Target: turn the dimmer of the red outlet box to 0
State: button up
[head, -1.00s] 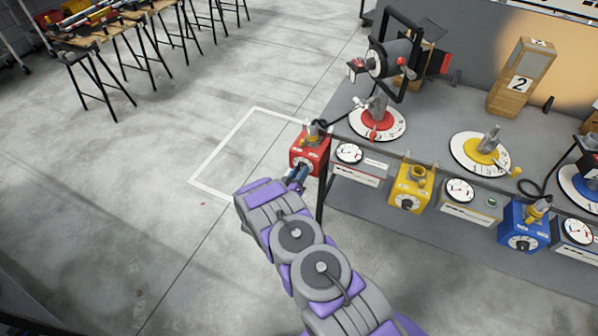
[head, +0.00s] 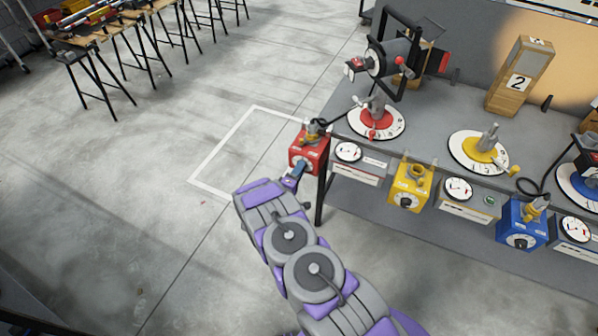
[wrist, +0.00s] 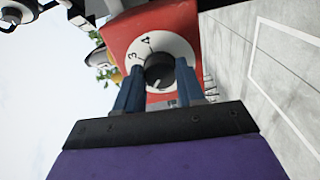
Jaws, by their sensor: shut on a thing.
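The red outlet box (head: 309,151) hangs at the left front corner of the table in the head view. In the wrist view the red box (wrist: 125,42) fills the upper middle. Its round white dial shows the marks 3 and 4, with the black dimmer knob (wrist: 159,70) at its centre. My gripper (wrist: 160,84) has its two blue fingers on either side of the knob and is shut on it. In the head view my gripper (head: 298,171) reaches the box's front; the knob is hidden there.
A yellow outlet box (head: 410,187) and a blue outlet box (head: 523,226) hang further right. A gauge panel (head: 350,153) is close beside the red box. A table leg (head: 321,195) stands just right of my gripper. Open floor lies to the left.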

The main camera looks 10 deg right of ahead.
jog(key=shift+a+n, duration=0.2)
jog(key=shift+n, duration=3.3)
jog(key=shift+f, duration=0.1)
jog(key=o, duration=0.8)
jog(key=shift+w+f, duration=0.1)
jog(key=shift+o, duration=1.2)
jog(key=p+v, duration=0.2)
jog(key=v, duration=1.5)
jog(key=shift+s, duration=0.2)
jog(key=shift+w+a, duration=0.1)
jog(key=shift+a, duration=0.05)
